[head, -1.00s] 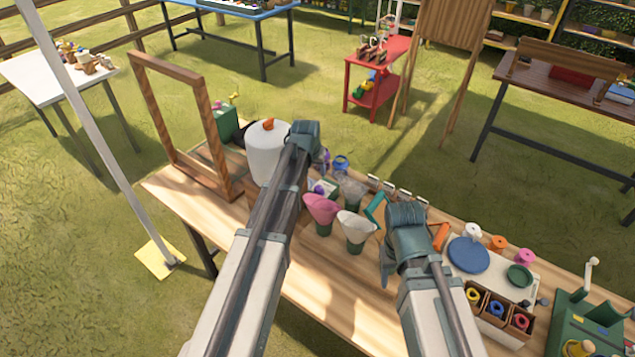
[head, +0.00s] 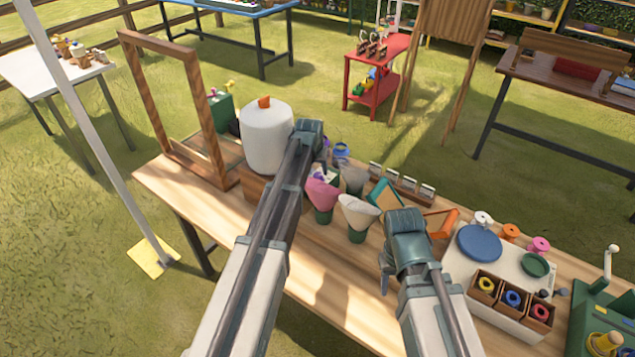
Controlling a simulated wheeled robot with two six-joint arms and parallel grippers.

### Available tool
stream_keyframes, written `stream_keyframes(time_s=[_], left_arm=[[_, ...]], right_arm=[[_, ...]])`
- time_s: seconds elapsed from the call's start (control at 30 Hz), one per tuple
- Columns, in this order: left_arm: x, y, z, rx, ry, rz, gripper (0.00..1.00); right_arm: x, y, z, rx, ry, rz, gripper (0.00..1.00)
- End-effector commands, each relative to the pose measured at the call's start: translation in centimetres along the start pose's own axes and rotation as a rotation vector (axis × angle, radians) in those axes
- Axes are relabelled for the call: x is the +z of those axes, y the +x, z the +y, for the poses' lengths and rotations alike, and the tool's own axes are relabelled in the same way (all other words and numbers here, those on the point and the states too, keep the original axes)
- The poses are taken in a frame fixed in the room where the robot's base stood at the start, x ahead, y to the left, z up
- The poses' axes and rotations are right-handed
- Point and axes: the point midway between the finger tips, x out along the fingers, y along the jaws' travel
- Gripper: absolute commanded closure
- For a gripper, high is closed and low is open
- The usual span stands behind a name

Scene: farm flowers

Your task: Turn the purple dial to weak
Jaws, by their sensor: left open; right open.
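A small purple patch (head: 319,171), which may be the purple dial, shows on a white item just behind the pink paper cone. It is mostly hidden by the cone and my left arm, so its setting cannot be read. My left gripper (head: 322,152) is open, above the table beside the white jar and near the purple patch; its own arm hides most of its fingers. My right gripper (head: 385,272) is open, pointing down over the table's front part, right of the cream paper cone. It holds nothing that I can see.
A pink cone (head: 322,193) and a cream cone (head: 357,212) stand mid-table. A white jar (head: 262,140) with an orange knob and a wooden frame (head: 206,150) stand left. A blue disc (head: 480,242), spools and a green machine (head: 592,318) fill the right. Bare wood (head: 325,270) lies in front.

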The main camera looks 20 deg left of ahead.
Motion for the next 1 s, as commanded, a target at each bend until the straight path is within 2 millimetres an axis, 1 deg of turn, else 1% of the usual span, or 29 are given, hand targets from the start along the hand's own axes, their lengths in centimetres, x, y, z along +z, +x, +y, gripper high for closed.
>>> stream_keyframes(time_s=[0.03,0.2,0.33,0.57,0.67,0.7,0.87,0.9,1.0], left_arm=[[0.1,1.5,0.0,0.0,0.0,0.0,0.46],[0.1,3.2,0.0,0.0,0.0,0.0,0.46],[0.0,3.5,0.0,0.0,0.0,0.0,0.46],[0.0,3.4,0.0,0.0,0.0,0.0,0.46],[0.0,3.4,0.0,0.0,0.0,0.0,0.62],[0.0,3.4,0.0,0.0,0.0,0.0,0.7],[0.0,3.4,0.0,0.0,0.0,0.0,0.98],[0.0,3.4,0.0,0.0,0.0,0.0,1.0],[0.0,3.4,0.0,0.0,0.0,0.0,1.0]], right_arm=[[-0.1,1.5,-0.1,0.0,0.0,0.0,0.5],[-0.2,3.0,-0.3,0.0,0.0,0.0,0.5],[-0.2,3.2,-0.3,0.0,0.0,0.0,0.5],[-0.2,3.1,-0.3,0.0,0.0,0.0,0.5],[-0.2,3.1,-0.3,0.0,0.0,0.0,0.5],[-0.2,3.1,-0.3,0.0,0.0,0.0,0.5],[-0.2,3.1,-0.3,0.0,0.0,0.0,0.5],[-0.2,3.1,-0.3,0.0,0.0,0.0,0.5],[-0.2,3.1,-0.3,0.0,0.0,0.0,0.5]])
